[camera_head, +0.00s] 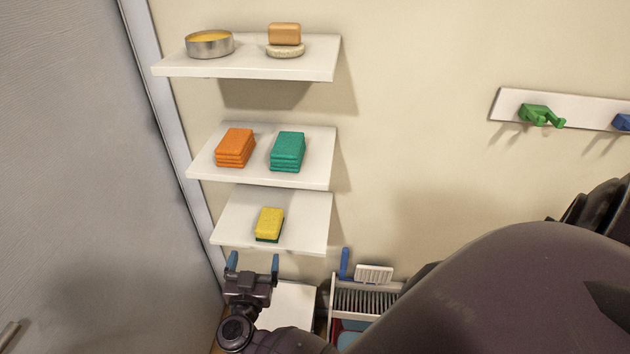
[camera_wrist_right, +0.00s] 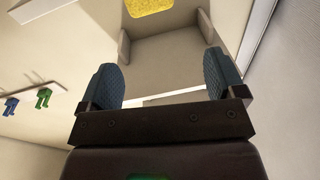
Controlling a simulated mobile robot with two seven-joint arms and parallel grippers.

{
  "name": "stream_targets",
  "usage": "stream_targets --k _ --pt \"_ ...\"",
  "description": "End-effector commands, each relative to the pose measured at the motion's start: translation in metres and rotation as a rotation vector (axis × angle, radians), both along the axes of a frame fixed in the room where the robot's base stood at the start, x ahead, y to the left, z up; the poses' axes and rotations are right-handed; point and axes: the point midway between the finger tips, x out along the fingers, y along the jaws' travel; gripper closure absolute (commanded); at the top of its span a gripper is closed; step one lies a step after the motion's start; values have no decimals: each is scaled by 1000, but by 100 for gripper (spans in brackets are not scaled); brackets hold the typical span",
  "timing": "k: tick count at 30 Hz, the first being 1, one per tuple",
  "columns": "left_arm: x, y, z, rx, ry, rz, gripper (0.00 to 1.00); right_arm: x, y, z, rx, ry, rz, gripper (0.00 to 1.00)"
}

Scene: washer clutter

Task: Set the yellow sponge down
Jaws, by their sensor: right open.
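The yellow sponge (camera_head: 269,222), with a dark green underside, lies on the lowest upper shelf (camera_head: 308,235) in the head view. My right gripper (camera_head: 252,264) is open and empty, just below and in front of that shelf's front edge, apart from the sponge. In the right wrist view, its two blue-padded fingers (camera_wrist_right: 162,85) stand wide apart with nothing between them. The yellow sponge also shows at the top edge of the wrist view (camera_wrist_right: 148,7), partly cut off, beyond the fingertips. My left gripper is not in view.
Orange sponges (camera_head: 235,147) and green sponges (camera_head: 287,151) sit on the middle shelf (camera_head: 315,165). A round tin (camera_head: 209,45) and a soap bar (camera_head: 284,34) stand on the top shelf (camera_head: 318,60). A rack (camera_head: 370,300) with a brush stands right of my gripper. A grey surface closes off the left.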

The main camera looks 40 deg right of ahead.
Motion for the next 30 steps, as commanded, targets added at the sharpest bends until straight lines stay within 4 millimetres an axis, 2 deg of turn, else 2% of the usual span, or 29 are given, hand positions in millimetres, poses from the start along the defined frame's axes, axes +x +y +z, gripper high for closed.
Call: stream_targets --k 4,8,11,16,20,24,27,30 --pt "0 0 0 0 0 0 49 -11 -7 13 -35 -124 199 11" --pt "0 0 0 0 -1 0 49 -25 -5 20 -56 -167 424 11" --pt "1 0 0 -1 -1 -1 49 -41 -3 16 -61 -129 586 11" --pt "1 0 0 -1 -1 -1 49 -76 -6 -7 -35 57 793 11" --pt "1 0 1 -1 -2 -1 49 -110 -22 -32 10 269 855 11" --pt "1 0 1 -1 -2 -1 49 -145 -46 -54 58 476 831 11" --pt "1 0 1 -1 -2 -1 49 -163 -61 -63 82 572 792 11" --pt "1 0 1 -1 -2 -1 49 -172 -69 -67 96 623 766 11"
